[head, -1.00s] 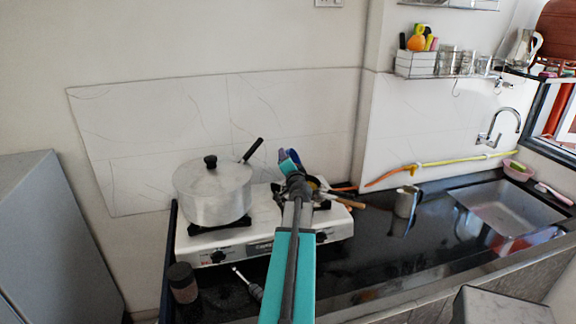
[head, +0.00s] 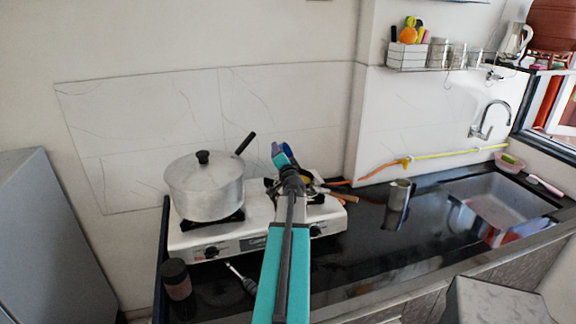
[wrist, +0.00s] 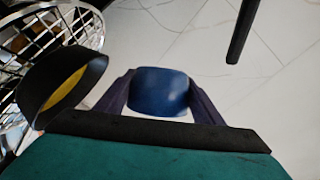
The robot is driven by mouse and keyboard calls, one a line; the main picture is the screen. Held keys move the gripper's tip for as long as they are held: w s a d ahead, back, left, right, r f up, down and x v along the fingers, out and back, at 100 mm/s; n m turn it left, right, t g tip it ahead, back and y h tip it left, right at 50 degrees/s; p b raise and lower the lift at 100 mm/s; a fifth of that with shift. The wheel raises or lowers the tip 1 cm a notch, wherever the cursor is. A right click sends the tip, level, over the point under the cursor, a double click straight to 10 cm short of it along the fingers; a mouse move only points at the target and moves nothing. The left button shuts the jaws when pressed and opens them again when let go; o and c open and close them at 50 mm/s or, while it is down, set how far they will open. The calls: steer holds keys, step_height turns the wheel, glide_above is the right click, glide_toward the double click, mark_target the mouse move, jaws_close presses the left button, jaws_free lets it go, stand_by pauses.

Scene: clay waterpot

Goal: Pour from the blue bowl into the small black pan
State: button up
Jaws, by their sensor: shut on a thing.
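The blue bowl (wrist: 158,92) sits between the two dark fingers of my gripper (wrist: 160,98) in the wrist view. My gripper is shut on it. In the head view my gripper (head: 284,157) is above the right side of the stove, with the bowl small and partly hidden by the arm. The small black pan (wrist: 84,76), with a yellow inside, is left of the bowl in the wrist view, apart from it. In the head view the pan is mostly hidden behind my arm. I cannot see what the bowl holds.
A lidded metal pot (head: 204,187) stands on the left of the white stove (head: 255,229), its black handle (wrist: 243,30) reaching up toward my gripper. A metal cup (head: 398,202) stands on the black counter, left of the sink (head: 497,197).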

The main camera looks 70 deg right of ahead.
steer(key=shift+s+m+h+b, duration=0.25)
steer(key=shift+m+b, duration=0.65)
steer(key=shift+b, duration=2.25)
steer(key=shift+s+d+r+m+t+h+b, duration=0.1)
steer(key=shift+s+r+m+t+h+b, duration=0.2)
steer(key=shift+m+b, duration=1.2)
steer(key=shift+s+d+r+m+t+h+b, duration=0.1)
steer(key=shift+s+r+m+h+b, duration=0.2)
steer(key=shift+b, duration=2.35)
stand_by(0.7)
